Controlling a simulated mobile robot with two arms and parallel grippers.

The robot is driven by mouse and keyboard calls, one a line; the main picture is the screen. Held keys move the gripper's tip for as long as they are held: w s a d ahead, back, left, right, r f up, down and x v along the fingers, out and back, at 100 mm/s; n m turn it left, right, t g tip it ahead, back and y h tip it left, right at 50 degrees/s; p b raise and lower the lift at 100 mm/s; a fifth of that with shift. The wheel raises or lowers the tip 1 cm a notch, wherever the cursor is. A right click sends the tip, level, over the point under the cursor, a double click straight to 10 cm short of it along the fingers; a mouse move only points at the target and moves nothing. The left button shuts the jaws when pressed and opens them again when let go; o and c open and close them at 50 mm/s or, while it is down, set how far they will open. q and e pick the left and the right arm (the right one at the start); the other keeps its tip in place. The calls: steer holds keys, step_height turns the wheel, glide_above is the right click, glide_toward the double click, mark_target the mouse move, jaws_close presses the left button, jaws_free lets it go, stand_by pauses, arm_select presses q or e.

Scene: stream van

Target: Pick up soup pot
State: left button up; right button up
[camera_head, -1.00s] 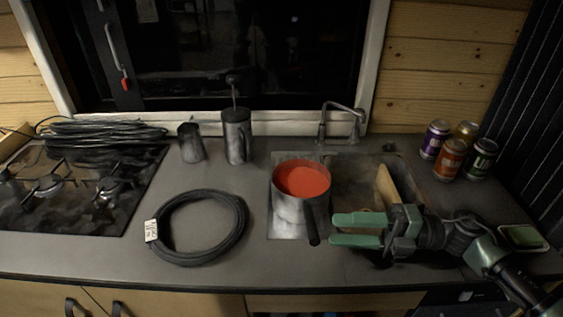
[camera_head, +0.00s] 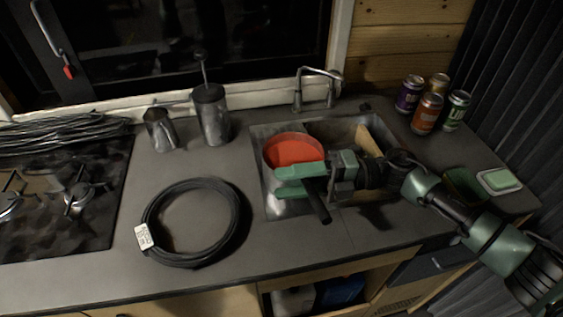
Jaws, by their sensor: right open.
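The soup pot (camera_head: 292,150) is a grey metal pot filled with red soup. It stands upright at the left part of the sink, with its dark handle (camera_head: 320,208) pointing toward the front edge of the counter. My right gripper (camera_head: 279,181) has two green fingers and comes in from the right. It is open, with its fingers pointing left across the near side of the pot, by the base of the handle. The fingers hide part of the pot's wall and the handle's root. I cannot tell whether they touch it. My left gripper is not in view.
A sink (camera_head: 352,128) with a board inside and a faucet (camera_head: 316,88) is around and behind the pot. A coiled black cable (camera_head: 236,222) lies left. Several cans (camera_head: 427,112) stand back right. A green bowl (camera_head: 463,184) and a soap dish (camera_head: 499,181) are at right.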

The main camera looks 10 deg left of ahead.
steer(key=shift+s+a, duration=0.1)
steer(key=shift+a, duration=0.25)
steer(key=shift+d, duration=0.4)
steer(key=c, duration=0.4)
steer(key=shift+d, duration=0.25)
steer(key=c, duration=0.5)
jaws_close()
steer(key=shift+a, duration=0.25)
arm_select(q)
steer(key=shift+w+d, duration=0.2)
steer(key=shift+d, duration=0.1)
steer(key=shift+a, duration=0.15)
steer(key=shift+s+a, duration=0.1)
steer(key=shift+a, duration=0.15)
arm_select(e)
steer(key=shift+r, duration=0.1)
